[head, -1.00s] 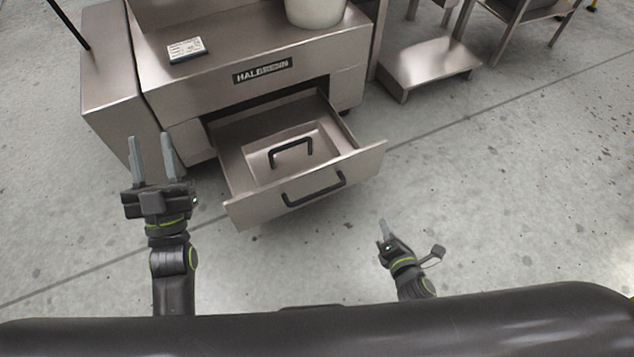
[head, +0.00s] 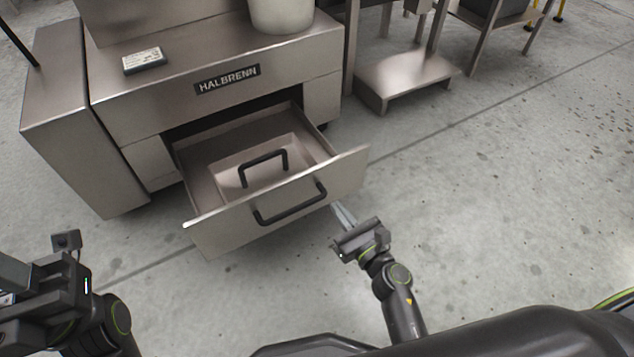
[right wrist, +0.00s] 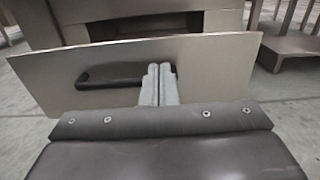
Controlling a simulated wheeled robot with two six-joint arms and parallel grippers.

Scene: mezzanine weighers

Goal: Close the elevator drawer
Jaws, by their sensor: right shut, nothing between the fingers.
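The elevator drawer (head: 225,229) is a steel drawer pulled well out of the grey machine marked HALBRENN (head: 228,79). Its front panel has a black bar handle (head: 290,205), and a second black handle (head: 263,167) stands inside on a raised part. My right gripper (head: 343,215) is shut and empty, close to the front panel near its right end.
A white container (head: 282,12) and a small label block (head: 144,60) are on the machine top. A low steel platform (head: 408,72) stands to the right behind the drawer. The concrete floor right of the drawer is clear.

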